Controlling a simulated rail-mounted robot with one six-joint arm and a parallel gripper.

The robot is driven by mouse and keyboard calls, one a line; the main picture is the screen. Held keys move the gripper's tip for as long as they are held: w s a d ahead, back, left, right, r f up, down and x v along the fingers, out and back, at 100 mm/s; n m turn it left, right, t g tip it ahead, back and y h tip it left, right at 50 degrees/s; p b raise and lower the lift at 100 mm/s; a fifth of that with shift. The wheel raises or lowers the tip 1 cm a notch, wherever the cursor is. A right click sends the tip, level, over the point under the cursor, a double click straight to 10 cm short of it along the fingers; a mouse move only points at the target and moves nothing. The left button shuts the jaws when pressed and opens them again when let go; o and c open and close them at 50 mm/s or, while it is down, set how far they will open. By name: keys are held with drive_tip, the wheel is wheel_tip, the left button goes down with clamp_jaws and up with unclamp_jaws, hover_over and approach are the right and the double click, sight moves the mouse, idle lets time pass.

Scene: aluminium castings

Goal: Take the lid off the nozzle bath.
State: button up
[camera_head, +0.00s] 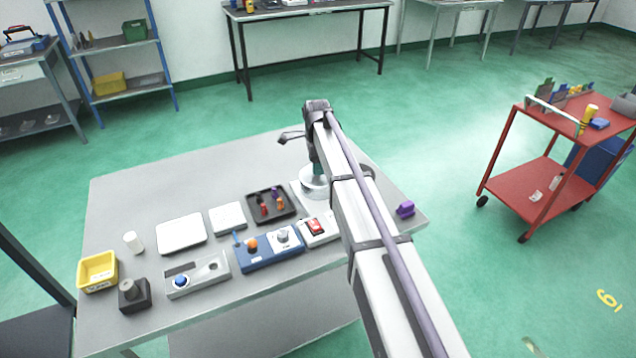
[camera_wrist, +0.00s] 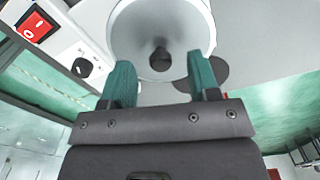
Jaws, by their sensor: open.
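The nozzle bath (camera_head: 314,192) is a round white vessel on the table, partly hidden by my arm in the head view. In the wrist view its round pale lid (camera_wrist: 183,22) fills the top middle, with a dark knob (camera_wrist: 161,60) at its centre. My gripper (camera_wrist: 160,61) is open and empty, its two teal fingers on either side of the knob in the picture. I cannot tell how far the fingertips are from the knob. In the head view my gripper (camera_head: 314,168) points down over the bath, its fingers hard to make out.
A dark disc (camera_head: 367,171) lies right of the bath. A red switch (camera_head: 315,226) on a white box is in front. A dark tray (camera_head: 271,216) with small coloured parts stands left. A purple object (camera_head: 405,209) is at the right edge. The table's back left is clear.

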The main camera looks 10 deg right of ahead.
wheel_tip(320, 180, down, 2)
drive_tip(key=shift+f+b, duration=0.25)
drive_tip(key=shift+b, duration=0.2)
drive_tip(key=shift+r, duration=0.25)
drive_tip(key=shift+c, duration=0.2)
clamp_jaws()
